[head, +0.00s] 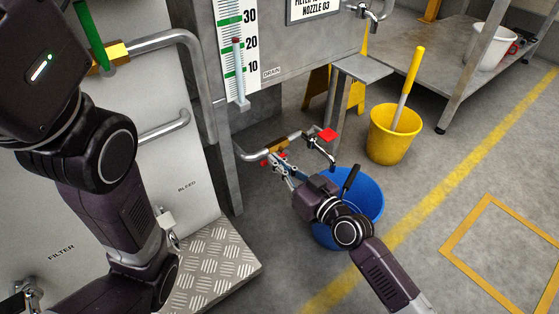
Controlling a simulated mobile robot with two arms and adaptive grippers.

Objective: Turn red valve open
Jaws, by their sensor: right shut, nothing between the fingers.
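The pipe (250,156) low on the panel carries a brass valve body (277,146). A flat bright red piece (328,135) shows at the pipe's right end, and smaller red bits show beside the brass body. I cannot tell for sure which red part is the valve's handle. My right gripper (277,164) is shut and empty, close in front of the brass body; whether it touches is unclear.
A blue bucket (371,196) stands below the pipe, partly behind my right arm. A yellow bucket (385,140) with a stick stands farther right. A green-handled valve (90,35) is at upper left. A treadplate step (215,268) juts out below. The right floor is clear.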

